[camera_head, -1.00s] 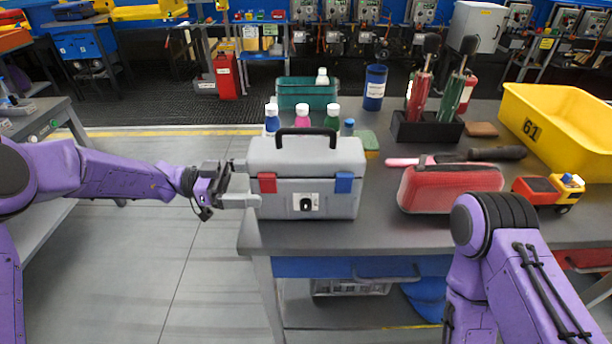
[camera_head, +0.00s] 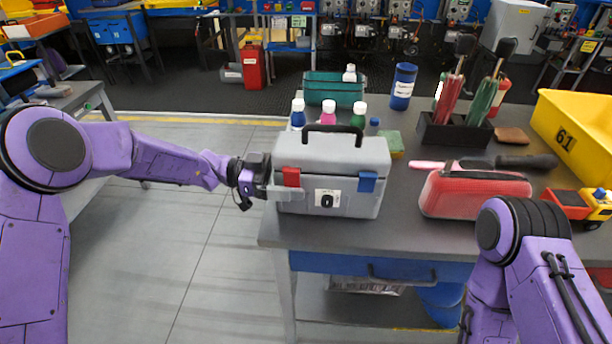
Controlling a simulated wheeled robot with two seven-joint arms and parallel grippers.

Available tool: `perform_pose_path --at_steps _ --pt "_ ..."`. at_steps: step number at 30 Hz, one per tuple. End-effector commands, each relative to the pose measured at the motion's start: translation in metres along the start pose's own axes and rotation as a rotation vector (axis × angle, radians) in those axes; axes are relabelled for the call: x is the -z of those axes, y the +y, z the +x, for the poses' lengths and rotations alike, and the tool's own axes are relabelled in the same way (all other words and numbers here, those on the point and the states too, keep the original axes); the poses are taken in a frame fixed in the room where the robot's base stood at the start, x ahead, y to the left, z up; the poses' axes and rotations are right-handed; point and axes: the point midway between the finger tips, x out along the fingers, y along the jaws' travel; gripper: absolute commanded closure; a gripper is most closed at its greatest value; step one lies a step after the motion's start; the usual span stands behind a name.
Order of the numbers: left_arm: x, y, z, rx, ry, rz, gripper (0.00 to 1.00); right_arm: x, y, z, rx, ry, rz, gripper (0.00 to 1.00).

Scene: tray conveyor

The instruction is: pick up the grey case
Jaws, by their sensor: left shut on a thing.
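The grey case (camera_head: 332,170) is upright at the left front corner of the grey table (camera_head: 420,235). It has a black handle on top, a red latch and a blue latch. My left gripper (camera_head: 272,186) reaches it from the left and is shut on its left side; the far finger is largely hidden. I cannot tell whether the case's bottom is clear of the tabletop. My right arm is at the lower right, but its gripper is out of the picture.
Small bottles (camera_head: 328,113) and a teal bin (camera_head: 335,88) stand behind the case. A red pouch (camera_head: 470,194) lies to its right. A black tool holder (camera_head: 455,133), a blue canister (camera_head: 402,87) and a yellow bin (camera_head: 578,133) are farther right. Open floor lies left of the table.

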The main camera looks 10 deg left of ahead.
Motion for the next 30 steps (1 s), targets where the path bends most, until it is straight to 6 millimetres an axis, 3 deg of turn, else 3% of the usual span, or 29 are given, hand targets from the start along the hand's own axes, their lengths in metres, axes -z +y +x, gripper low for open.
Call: perform_pose_path --at_steps 8,16,24,30 --pt "0.038 0.004 0.001 0.000 0.006 0.004 0.79 -0.001 0.000 0.002 0.000 0.000 0.000 0.00" --pt "0.095 0.058 0.008 -0.001 0.005 0.006 0.79 -0.003 -0.001 0.007 0.000 0.000 0.000 0.00" --pt "0.121 0.120 0.017 0.000 0.005 0.003 0.79 -0.005 -0.001 0.012 0.000 0.000 0.000 0.00" --pt "0.129 0.137 0.019 0.001 0.005 0.001 0.79 -0.005 -0.001 0.013 0.000 0.000 0.000 0.00"
